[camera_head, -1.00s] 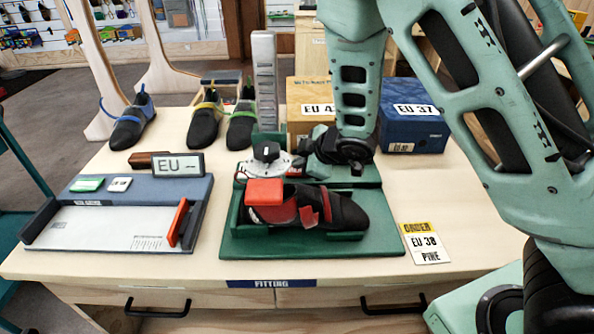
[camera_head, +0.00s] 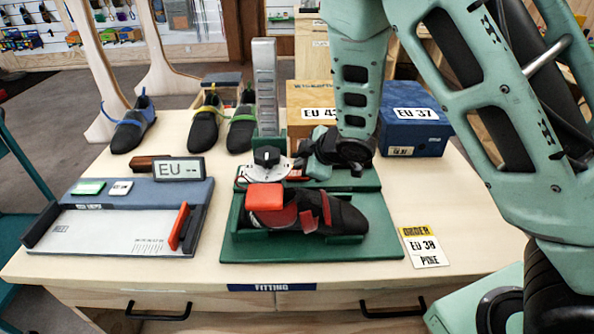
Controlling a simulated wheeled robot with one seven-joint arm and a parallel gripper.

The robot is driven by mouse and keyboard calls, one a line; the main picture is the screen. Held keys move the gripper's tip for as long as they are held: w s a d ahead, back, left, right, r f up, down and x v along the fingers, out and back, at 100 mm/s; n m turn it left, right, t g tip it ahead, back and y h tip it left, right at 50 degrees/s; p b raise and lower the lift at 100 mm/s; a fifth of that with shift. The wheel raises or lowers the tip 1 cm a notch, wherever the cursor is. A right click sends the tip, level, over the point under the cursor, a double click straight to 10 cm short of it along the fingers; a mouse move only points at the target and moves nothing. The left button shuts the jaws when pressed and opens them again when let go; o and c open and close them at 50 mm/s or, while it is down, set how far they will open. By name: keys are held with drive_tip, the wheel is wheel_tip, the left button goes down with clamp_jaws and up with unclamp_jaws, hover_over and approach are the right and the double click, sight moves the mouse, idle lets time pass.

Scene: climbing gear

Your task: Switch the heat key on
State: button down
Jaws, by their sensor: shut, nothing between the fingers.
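A green fitting stand (camera_head: 380,240) sits at the middle of the table. It holds a dark shoe with red straps (camera_head: 345,215) and a red block (camera_head: 265,197) over the shoe's left end. Behind the block is a pale round dial plate with a black knob (camera_head: 267,156). I cannot tell for sure which part is the heat key; no label for it is readable. My gripper (camera_head: 303,158) is shut and empty, just right of the knob and above the back of the stand. Its fingertips are small and dark here, and whether they touch anything is unclear.
A grey upright scale (camera_head: 264,85) stands behind the knob. Boxes marked EU 43 (camera_head: 312,100) and EU 37 (camera_head: 414,130) stand behind my arm. A measuring board (camera_head: 120,230) with an EU display (camera_head: 179,169) lies left. An order card (camera_head: 425,246) lies right. Several shoes stand at the back left.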

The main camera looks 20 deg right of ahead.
drive_tip(key=shift+r, duration=0.1)
wheel_tip(320, 180, up, 6)
drive_tip(key=p, duration=0.5)
drive_tip(key=shift+d, duration=0.1)
idle(0.5)
